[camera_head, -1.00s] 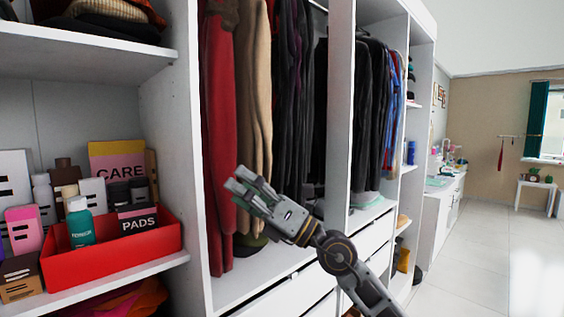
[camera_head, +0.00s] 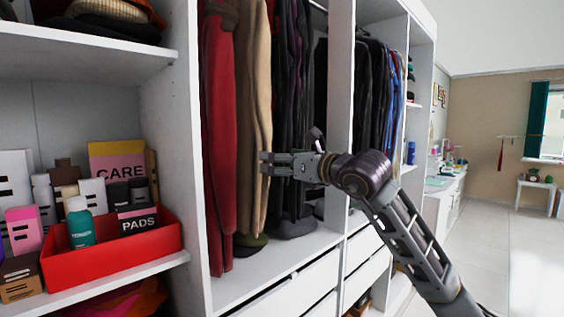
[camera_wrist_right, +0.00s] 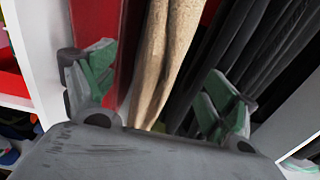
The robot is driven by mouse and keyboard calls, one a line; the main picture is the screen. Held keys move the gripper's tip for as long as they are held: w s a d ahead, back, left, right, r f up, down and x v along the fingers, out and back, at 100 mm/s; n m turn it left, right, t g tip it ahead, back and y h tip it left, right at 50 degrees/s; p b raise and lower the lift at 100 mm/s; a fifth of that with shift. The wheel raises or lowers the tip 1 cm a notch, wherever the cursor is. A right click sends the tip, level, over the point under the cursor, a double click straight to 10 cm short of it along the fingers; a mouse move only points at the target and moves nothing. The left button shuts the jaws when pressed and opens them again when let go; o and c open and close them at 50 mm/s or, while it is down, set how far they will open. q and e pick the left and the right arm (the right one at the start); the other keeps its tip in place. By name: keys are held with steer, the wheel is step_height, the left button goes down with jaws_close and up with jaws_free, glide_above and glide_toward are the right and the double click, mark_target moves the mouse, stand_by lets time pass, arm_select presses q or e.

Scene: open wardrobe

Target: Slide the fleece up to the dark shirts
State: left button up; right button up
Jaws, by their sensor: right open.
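A tan, fleece-like garment (camera_head: 250,85) hangs between a red garment (camera_head: 220,125) on its left and a row of dark shirts (camera_head: 290,85) on its right. The tan cloth hangs close beside the dark shirts, and any gap is hard to see. My right gripper (camera_head: 267,163) is at the tan garment's right edge at mid-height, in front of the dark shirts. In the right wrist view my open fingers (camera_wrist_right: 155,88) are apart, with the tan garment (camera_wrist_right: 165,55) seen between them. I cannot tell whether they touch cloth. My left gripper is out of view.
A white upright panel (camera_head: 341,90) divides this bay from another with dark and blue clothes (camera_head: 378,95). Shelves on the left hold a red box (camera_head: 110,255) of bottles. Drawers (camera_head: 295,290) lie below the clothes.

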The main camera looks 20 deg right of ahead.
mark_target(251, 155)
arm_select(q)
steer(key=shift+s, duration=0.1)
arm_select(e)
steer(key=shift+w, duration=0.1)
arm_select(q)
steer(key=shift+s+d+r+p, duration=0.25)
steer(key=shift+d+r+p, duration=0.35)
steer(key=shift+p, duration=0.05)
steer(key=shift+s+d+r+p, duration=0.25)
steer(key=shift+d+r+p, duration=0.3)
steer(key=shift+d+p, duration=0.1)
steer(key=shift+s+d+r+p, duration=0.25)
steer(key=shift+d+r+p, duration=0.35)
arm_select(e)
steer(key=shift+x, duration=6.9)
steer(key=c, duration=1.6)
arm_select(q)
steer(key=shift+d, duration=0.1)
